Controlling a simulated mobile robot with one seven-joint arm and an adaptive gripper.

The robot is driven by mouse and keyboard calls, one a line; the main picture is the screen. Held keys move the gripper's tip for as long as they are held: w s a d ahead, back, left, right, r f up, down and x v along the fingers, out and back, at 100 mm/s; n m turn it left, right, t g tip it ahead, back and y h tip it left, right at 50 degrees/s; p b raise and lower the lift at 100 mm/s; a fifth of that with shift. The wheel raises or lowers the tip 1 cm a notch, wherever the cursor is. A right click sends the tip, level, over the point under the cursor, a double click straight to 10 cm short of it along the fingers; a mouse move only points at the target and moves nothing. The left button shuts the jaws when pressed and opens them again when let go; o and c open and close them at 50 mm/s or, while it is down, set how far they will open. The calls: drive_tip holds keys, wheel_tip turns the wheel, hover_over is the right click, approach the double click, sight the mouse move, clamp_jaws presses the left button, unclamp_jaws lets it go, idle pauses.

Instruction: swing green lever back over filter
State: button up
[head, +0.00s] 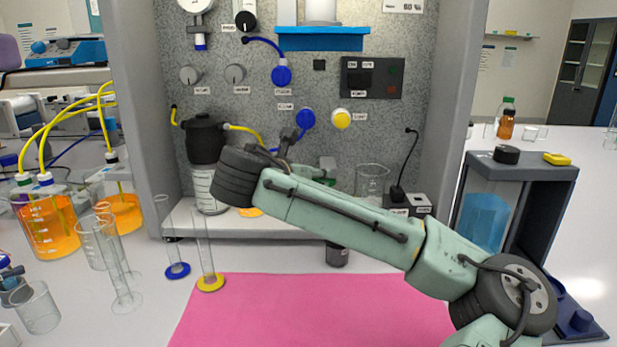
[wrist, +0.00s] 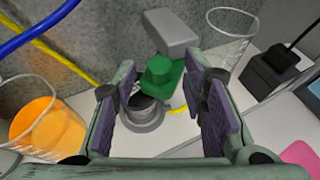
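In the wrist view the green lever (wrist: 160,74) shows between and beyond my fingers, with a pale grey block (wrist: 171,34) at its upper end. A dark round filter holder (wrist: 143,108) on a grey base sits just below and left of the green part. The filter itself is hard to make out. My gripper (wrist: 160,82) is open, with purple pads on either side of the lever and holder. I see gaps on both sides, and nothing is gripped. In the head view my arm hides most of this area; a small green piece (head: 327,172) shows behind it.
A clear beaker (wrist: 233,30) and a black plug on a box (wrist: 275,70) stand to the right. An orange-filled beaker (wrist: 48,125) stands to the left, near blue and yellow tubes. A pink mat (head: 310,310) lies clear in front of the rig.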

clamp_jaws()
drive_tip(key=shift+a, duration=0.15)
drive_tip(key=m+g+h+p, duration=0.1)
drive_tip(key=w+a+m+g+h+p, duration=0.1)
drive_tip(key=m+h, duration=0.1)
drive_tip(key=w+r+m+g+h+p, duration=0.1)
drive_tip(key=p, duration=0.1)
drive_tip(key=shift+a+m+h, duration=0.3)
drive_tip(key=shift+w+a+f+m+g+h+p, duration=0.2)
drive_tip(key=shift+w+m+g+h+p, duration=0.25)
drive_tip(key=shift+m+g+p, duration=0.4)
drive_tip(key=shift+w+f+m+g+h+p, duration=0.15)
drive_tip(key=shift+w+m+g+h+p, duration=0.05)
drive_tip(key=shift+m+g+h+p, duration=0.2)
drive_tip(key=shift+f, duration=0.1)
